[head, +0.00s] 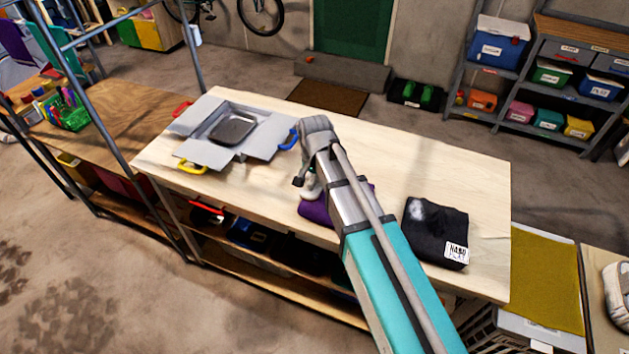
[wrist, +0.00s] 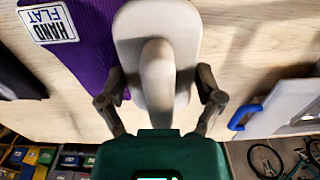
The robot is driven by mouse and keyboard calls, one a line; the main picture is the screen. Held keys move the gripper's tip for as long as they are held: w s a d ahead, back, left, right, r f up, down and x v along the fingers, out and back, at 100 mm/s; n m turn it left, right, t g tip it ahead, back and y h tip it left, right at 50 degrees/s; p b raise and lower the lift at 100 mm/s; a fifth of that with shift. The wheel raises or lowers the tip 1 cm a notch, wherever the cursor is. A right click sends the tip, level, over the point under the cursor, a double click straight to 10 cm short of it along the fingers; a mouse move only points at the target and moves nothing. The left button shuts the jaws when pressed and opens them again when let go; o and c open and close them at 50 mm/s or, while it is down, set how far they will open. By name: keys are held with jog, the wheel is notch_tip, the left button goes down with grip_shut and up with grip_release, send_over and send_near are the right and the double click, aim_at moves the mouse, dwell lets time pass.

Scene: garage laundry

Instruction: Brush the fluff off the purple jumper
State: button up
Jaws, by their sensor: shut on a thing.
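The purple jumper (head: 314,213) lies folded on the pale wooden table (head: 410,150), partly hidden behind my arm in the head view. In the wrist view the jumper (wrist: 98,40) shows a white label reading "HAND FLAT" (wrist: 48,23). My gripper (wrist: 160,80) is shut on a cream brush (wrist: 185,35). The brush's broad head overlaps the jumper's edge in the wrist view; I cannot tell whether it touches. The brush (head: 309,184) only peeks out beside my arm in the head view. I see no fluff on the visible part of the jumper.
A black folded garment (head: 435,232) with a pale fluffy patch and a label lies right of the jumper. The table's back middle is clear.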

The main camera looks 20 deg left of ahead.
jog(key=shift+r+p, duration=0.45)
jog(key=shift+r, duration=0.25)
jog(key=shift+r+p, duration=1.5)
jog(key=shift+s+a, duration=0.1)
jog(key=shift+s, duration=0.05)
